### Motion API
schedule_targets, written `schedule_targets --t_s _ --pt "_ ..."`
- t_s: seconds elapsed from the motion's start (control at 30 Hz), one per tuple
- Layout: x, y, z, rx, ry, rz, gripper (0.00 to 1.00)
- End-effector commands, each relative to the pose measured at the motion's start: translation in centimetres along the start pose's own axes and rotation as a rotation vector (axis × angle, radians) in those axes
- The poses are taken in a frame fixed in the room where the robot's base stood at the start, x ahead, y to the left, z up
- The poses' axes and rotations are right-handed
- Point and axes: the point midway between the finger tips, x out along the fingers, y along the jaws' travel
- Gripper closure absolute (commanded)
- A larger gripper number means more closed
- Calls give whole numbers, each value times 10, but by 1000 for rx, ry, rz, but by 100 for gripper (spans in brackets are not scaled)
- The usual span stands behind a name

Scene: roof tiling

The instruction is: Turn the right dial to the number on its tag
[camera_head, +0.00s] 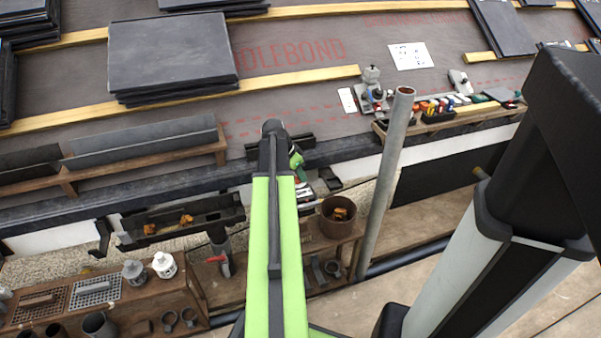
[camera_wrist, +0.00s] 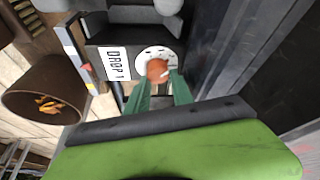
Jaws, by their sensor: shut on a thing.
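In the wrist view a dial (camera_wrist: 145,54) has a white round face with dark marks and an orange-brown knob (camera_wrist: 157,70) in its middle. A white tag (camera_wrist: 114,63) beside it on a dark box reads "DROP 1", turned sideways. My gripper (camera_wrist: 163,84) has its two green fingers shut on the knob. The fingers cover part of the face, and the marks are too small to read. A small pale mark shows on the knob; which number it points at I cannot tell. In the head view my arm hides the dial.
A brown pot (camera_wrist: 20,103) holding orange leaves stands beside the box; it also shows in the head view (camera_head: 325,229). A grey pipe (camera_head: 385,180) rises right of my arm. A black gutter piece (camera_head: 215,211) lies left. Slate stacks (camera_head: 170,50) lie on the roof.

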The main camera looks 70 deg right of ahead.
Motion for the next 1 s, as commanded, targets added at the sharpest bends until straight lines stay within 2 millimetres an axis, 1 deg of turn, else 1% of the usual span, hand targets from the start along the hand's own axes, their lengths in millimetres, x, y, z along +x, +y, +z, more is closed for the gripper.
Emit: schedule_targets --t_s 0.17,0.37,1.0 --pt "-1 3 3 -59 -3 -25 100" --pt "-1 7 4 -192 -5 -74 100" --pt "1 10 1 -750 -8 -304 100"
